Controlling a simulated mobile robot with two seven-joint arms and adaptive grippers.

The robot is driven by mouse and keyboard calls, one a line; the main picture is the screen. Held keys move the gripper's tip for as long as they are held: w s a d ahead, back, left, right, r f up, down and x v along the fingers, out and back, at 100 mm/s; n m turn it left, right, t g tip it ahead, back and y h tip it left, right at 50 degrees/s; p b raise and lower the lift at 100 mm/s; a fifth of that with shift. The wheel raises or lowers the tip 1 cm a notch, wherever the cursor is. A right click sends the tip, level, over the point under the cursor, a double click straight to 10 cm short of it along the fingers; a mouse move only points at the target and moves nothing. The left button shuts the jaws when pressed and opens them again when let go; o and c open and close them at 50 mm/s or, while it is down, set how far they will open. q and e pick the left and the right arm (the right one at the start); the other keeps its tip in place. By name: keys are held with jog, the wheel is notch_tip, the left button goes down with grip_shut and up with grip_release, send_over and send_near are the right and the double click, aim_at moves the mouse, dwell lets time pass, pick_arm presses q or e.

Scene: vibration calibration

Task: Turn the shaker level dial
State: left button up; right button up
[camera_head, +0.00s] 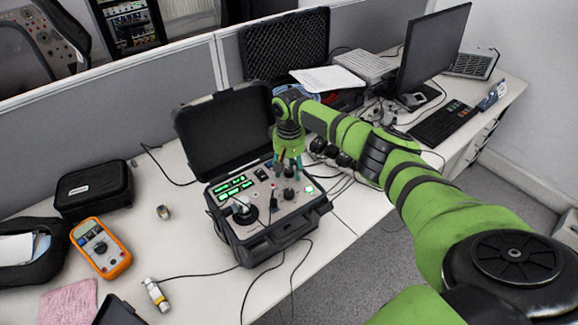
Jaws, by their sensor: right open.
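The shaker unit (256,233) is a black case with its lid (222,133) standing open, on the white desk. Its grey panel has green lit displays (233,187), a round disc with a light post at the left (243,210), and small dark knobs. One dark knob (289,193) lies right under my right gripper (288,172); I cannot tell which knob is the level dial. The gripper points down over the panel's right half, open, fingers close to or around that knob. Whether they touch it is unclear. My left gripper is not in view.
An orange multimeter (101,247), a black zipped case (94,189), a small metal cylinder (163,212) and a sensor on a cable (157,295) lie left of the unit. A monitor (432,45) and keyboard (444,122) stand at the back right. Cables run around the unit.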

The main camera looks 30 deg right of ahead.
jog(key=c, duration=0.7)
grip_shut()
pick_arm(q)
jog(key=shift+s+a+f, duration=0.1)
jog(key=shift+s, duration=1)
pick_arm(e)
jog(key=shift+n, duration=0.3)
